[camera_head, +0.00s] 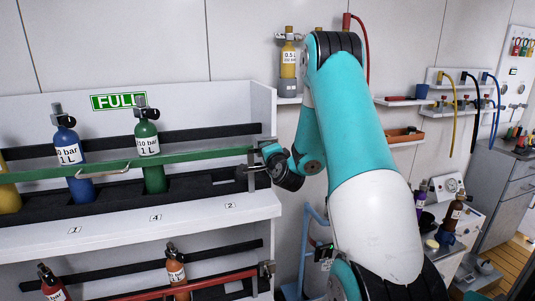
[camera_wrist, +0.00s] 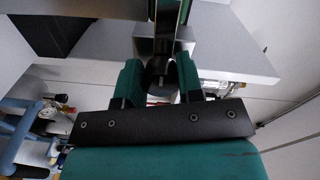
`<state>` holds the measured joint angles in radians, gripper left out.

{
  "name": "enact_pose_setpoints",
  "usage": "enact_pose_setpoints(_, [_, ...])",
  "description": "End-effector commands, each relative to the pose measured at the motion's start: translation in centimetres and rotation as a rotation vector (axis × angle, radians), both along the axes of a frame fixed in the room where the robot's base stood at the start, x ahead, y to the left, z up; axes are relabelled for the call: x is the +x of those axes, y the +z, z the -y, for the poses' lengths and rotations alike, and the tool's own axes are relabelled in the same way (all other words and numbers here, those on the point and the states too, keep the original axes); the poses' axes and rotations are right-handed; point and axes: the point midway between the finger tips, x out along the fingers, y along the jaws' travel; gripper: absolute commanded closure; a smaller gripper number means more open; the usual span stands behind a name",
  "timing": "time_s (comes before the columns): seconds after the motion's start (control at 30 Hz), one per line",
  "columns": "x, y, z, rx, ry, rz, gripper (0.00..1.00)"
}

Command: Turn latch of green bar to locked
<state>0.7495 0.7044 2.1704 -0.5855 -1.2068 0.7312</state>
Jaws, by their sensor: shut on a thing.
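The green bar (camera_head: 195,155) runs across the front of the upper rack, in front of the blue and green cylinders. Its latch (camera_head: 251,172), a grey metal bracket with a dark knob, sits at the bar's right end. My gripper (camera_head: 262,170) is at this latch, reaching in from the right. In the wrist view, the two green fingers of my gripper (camera_wrist: 158,82) close around the dark latch knob (camera_wrist: 157,65). The gripper partly hides the latch in the head view, and I cannot tell the latch's exact angle.
A blue cylinder (camera_head: 68,150) and a green cylinder (camera_head: 147,142) stand upright behind the bar, under the FULL sign (camera_head: 118,101). A red bar (camera_head: 215,284) with its own latch crosses the lower shelf. A yellow cylinder (camera_head: 289,62) stands on a wall shelf close to my arm.

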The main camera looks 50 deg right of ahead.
Motion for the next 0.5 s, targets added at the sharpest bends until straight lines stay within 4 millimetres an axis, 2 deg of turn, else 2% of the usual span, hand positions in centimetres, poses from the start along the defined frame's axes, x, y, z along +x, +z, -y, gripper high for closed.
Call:
enact_pose_setpoints(0.17, [0.04,-0.17,-0.19,0.001,0.005,-0.007,0.90])
enact_pose_setpoints(0.2, [0.03,-0.18,-0.19,0.001,0.005,-0.007,0.64])
enact_pose_setpoints(0.3, [0.03,-0.16,-0.16,0.001,0.004,-0.005,0.41])
enact_pose_setpoints(0.5, [0.01,-0.10,-0.08,0.001,0.002,-0.004,0.41])
